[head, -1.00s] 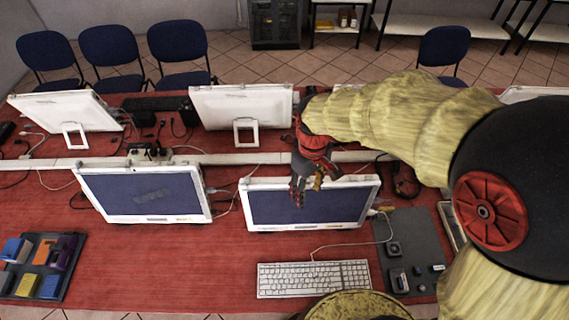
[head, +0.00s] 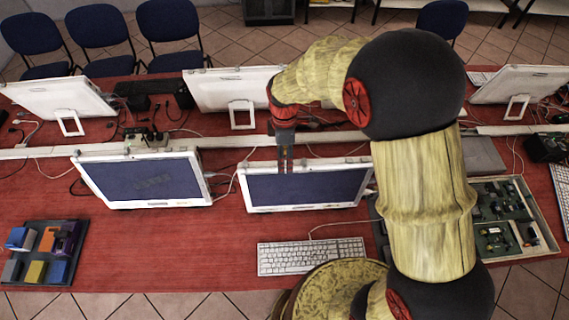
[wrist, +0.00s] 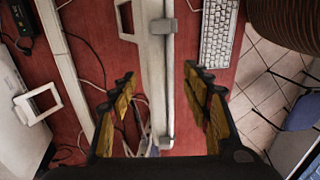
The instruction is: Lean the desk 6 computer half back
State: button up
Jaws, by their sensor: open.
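A white all-in-one computer with a dark blue screen (head: 310,188) stands on the red desk right in front of me, behind the white keyboard. It stands a little tilted back. I see no desk number on it. My gripper (head: 285,168) points down at its top edge, left of the middle. In the wrist view my gripper (wrist: 158,75) is open and empty. Its two fingers lie on either side of the computer's white top edge (wrist: 154,60), with a gap on each side. Whether a finger touches the computer is hard to tell.
A second blue-screen computer (head: 150,180) stands to the left. White-backed computers (head: 236,88) face away across the divider. The keyboard (head: 311,257) lies in front, and loose cables run behind. A tray of coloured blocks (head: 40,268) is at left, a parts tray (head: 508,225) at right.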

aim_at(285, 163)
jog(key=shift+s+f, duration=0.15)
jog(key=shift+f, duration=1.85)
jog(key=c, duration=1.2)
grip_shut()
